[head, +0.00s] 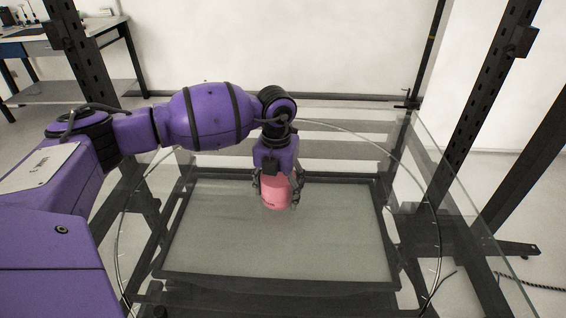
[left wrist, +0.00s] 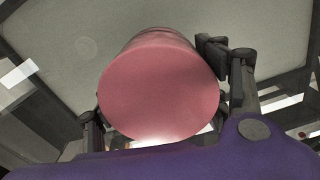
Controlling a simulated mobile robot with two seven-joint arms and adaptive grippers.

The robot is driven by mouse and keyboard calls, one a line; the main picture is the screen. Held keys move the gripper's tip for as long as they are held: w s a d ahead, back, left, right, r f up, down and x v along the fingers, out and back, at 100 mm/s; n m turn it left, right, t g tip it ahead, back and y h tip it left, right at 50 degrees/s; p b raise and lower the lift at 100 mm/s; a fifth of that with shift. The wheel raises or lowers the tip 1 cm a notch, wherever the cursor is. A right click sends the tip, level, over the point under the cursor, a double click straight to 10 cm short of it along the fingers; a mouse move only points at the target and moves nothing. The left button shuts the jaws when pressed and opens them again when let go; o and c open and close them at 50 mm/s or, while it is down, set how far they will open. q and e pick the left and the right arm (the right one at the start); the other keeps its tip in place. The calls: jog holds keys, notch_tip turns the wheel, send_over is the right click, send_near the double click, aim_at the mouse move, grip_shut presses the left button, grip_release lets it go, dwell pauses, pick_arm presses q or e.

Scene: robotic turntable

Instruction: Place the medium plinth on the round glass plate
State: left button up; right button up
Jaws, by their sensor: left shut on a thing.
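The plinth is a pink cylinder (head: 276,192) in the middle of the head view. It also fills the middle of the left wrist view (left wrist: 158,88), one round end facing the camera. My left gripper (head: 277,190) reaches down from above and is shut on the plinth, with a finger on either side. The round glass plate (head: 437,240) is clear, and its thin rim curves around the area below the gripper. The plinth is over the plate's inner area; I cannot tell whether its lower end touches the glass. My right gripper is not in view.
A dark rectangular frame (head: 270,280) with a grey panel shows beneath the glass. Black perforated posts (head: 478,110) stand at the right and left. A workbench (head: 60,38) is at the back left. The glass around the plinth looks clear.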

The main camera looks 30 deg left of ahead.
pick_arm(q)
jog(key=o, duration=0.9)
jog(key=shift+f, duration=0.15)
jog(key=shift+c, duration=0.2)
jog(key=o, duration=0.4)
notch_tip(320, 180, up, 12)
jog(key=shift+r, duration=0.25)
